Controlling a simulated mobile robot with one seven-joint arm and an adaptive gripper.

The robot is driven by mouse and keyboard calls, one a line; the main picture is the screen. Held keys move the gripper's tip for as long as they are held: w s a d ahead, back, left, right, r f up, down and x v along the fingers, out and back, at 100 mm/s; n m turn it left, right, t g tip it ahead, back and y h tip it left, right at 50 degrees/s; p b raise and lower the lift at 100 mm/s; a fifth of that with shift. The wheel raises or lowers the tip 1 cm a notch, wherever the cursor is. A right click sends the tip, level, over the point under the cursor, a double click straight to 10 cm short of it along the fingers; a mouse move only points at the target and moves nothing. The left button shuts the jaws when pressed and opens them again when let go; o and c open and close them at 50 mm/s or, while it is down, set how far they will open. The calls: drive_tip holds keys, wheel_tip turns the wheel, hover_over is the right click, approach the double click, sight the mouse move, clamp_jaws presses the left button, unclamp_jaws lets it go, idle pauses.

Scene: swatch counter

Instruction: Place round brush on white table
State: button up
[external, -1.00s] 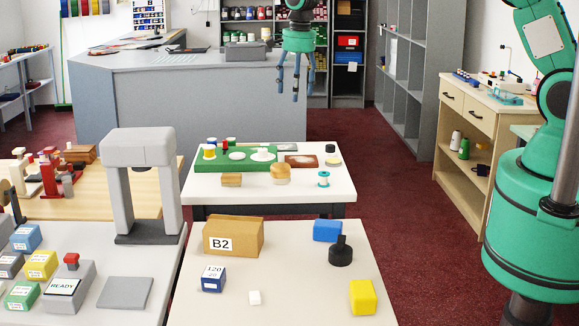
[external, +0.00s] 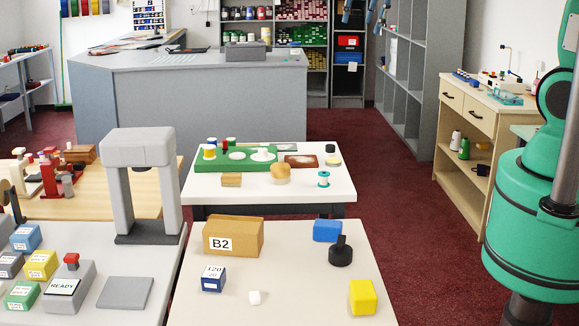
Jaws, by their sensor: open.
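A tan, rounded wooden piece (external: 280,173), which looks like the round brush, sits at the front middle of the white table (external: 205,192). It touches or overlaps the front edge of the green board; I cannot tell which. My gripper (external: 363,12) is at the top edge of the external view, with only its finger ends showing. Its fingers are spread open with nothing visible between them. It is high up and right of the white table, well apart from the rounded piece. The rest of my gripper is out of frame.
The nearer table holds a B2 box (external: 250,238), a black knobbed piece (external: 341,254) and a yellow block (external: 362,297). A grey arch (external: 140,150) stands left.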

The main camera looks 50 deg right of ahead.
drive_tip(key=s+d+r+n+t, duration=0.1)
drive_tip(key=s+n, duration=0.3)
drive_tip(key=s, duration=0.9)
drive_tip(key=s+d+r+n+t, duration=0.1)
drive_tip(key=s+n, duration=0.3)
drive_tip(key=s, duration=0.9)
drive_tip(key=shift+r, duration=0.3)
drive_tip(key=shift+f, duration=0.15)
wheel_tip(320, 180, down, 11)
drive_tip(key=b, duration=1.1)
drive_tip(key=shift+f+b, duration=0.2)
drive_tip(key=shift+b, duration=0.1)
